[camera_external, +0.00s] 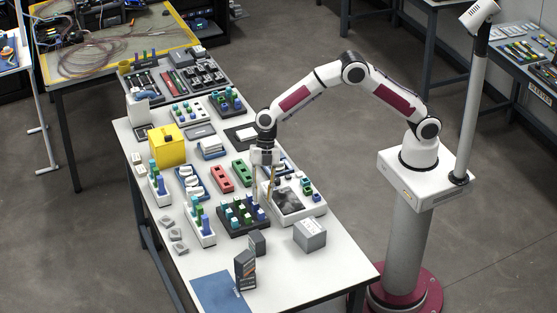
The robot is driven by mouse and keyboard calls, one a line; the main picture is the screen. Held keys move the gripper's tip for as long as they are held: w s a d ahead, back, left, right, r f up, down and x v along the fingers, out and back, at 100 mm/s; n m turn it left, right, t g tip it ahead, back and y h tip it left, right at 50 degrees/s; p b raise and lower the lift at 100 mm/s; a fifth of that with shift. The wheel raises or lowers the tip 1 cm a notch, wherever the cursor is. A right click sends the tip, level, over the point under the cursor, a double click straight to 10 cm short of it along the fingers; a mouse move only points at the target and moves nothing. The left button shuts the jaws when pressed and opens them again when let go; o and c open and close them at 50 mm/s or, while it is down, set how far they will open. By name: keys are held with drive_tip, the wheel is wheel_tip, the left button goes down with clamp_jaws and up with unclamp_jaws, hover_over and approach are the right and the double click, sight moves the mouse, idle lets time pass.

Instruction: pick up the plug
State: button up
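Several small blue, green, teal and white plugs stand upright in a dark block tray (232,229) near the middle of the white table. Which one is the plug of the task cannot be told from this view. My gripper (263,195) points down at the right rear edge of this tray, beside the white unit with a dark panel. Its two fingers look spread apart, with nothing visible between them. Whether the fingertips touch anything is too small to tell, and part of the tray's right side is hidden behind them.
A white unit with a dark panel (287,200) stands close right of my gripper. White racks of plugs (203,238) stand to the left, with a yellow box (167,146) behind. A grey box (310,234) and dark upright blocks (245,268) stand in front. The table's front right is clear.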

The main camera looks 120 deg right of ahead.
sight(261, 211)
drive_tip(key=x, duration=0.4)
drive_tip(key=shift+w+a+r, duration=0.1)
drive_tip(key=shift+a+r, duration=0.1)
drive_tip(key=shift+a, duration=0.1)
drive_tip(key=shift+w+a+f, duration=0.2)
drive_tip(key=shift+f, duration=0.35)
clamp_jaws()
